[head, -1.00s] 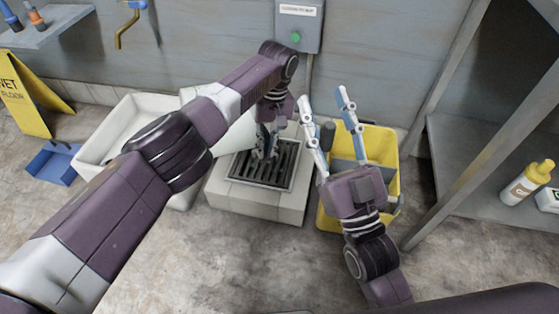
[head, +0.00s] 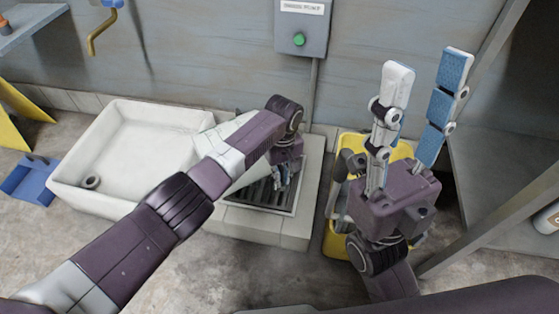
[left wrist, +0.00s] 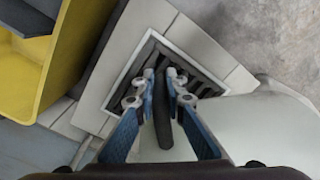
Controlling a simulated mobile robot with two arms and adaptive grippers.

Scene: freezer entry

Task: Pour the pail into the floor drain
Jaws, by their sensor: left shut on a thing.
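The pail (head: 233,128) is pale and lies tilted on its side beside and above the drain, partly hidden behind my left arm. The floor drain (head: 277,198) is a dark slotted grate in a raised pale block, directly below that gripper. I cannot see the pail's inside or any liquid. My right gripper (head: 425,70) is open and empty, pointing up before the yellow bucket.
A white basin (head: 70,180) stands left of the drain. A yellow mop bucket (head: 329,240) stands to its right, partly behind my right gripper. A grey control box (head: 301,42) hangs on the wall. A metal shelf (head: 500,165) is at right, a blue dustpan (head: 30,178) at left.

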